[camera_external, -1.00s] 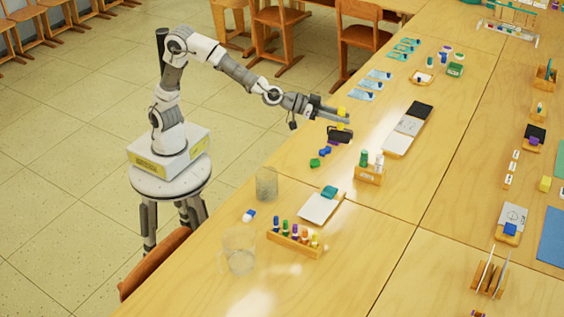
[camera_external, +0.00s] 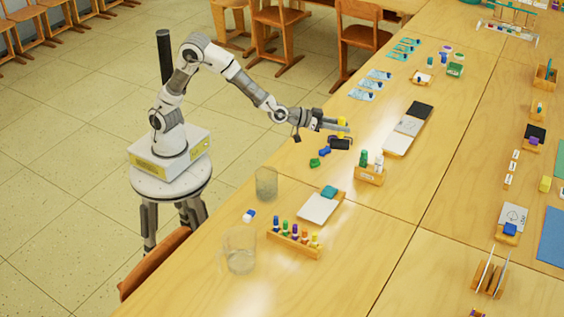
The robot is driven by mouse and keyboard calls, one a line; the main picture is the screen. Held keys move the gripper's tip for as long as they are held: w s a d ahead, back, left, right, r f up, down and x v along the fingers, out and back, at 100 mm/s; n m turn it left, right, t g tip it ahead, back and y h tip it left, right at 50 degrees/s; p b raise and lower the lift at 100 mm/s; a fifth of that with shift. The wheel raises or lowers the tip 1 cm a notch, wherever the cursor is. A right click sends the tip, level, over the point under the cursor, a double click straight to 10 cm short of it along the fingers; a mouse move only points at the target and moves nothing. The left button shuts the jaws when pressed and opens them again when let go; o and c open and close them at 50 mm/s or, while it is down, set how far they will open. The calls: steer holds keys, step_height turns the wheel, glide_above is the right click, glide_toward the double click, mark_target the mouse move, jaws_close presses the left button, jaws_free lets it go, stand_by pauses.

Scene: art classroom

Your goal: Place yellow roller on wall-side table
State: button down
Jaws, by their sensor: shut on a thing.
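My gripper (camera_external: 343,125) is shut on the yellow roller (camera_external: 341,121). The roller's yellow part shows between the fingers, and a dark part (camera_external: 340,143) hangs just below them. The fingers hide some of the roller. It is over the near table (camera_external: 290,178); I cannot tell whether the dark part touches the tabletop. A second row of tables (camera_external: 448,205) adjoins on the right. The view does not show which row is at the wall.
Blue and green pieces (camera_external: 318,158) lie just below the roller. A wooden holder with bottles (camera_external: 369,172) stands to the lower right, and a black-and-grey tray (camera_external: 408,128) lies to the right. Two clear glasses (camera_external: 266,184) stand nearer the camera.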

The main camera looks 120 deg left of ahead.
steer(key=shift+f, duration=0.35)
steer(key=shift+a+f, duration=0.15)
steer(key=shift+a, duration=0.05)
steer(key=a+f+b, duration=0.6)
steer(key=a+f, duration=0.4)
steer(key=a, duration=0.1)
steer(key=shift+w+f, duration=0.2)
steer(key=shift+f, duration=0.1)
steer(key=shift+a+f+b, duration=0.1)
steer(key=shift+f+b, duration=0.05)
steer(key=shift+b, duration=0.2)
steer(key=c, duration=0.6)
jaws_free()
steer(key=shift+f, duration=0.1)
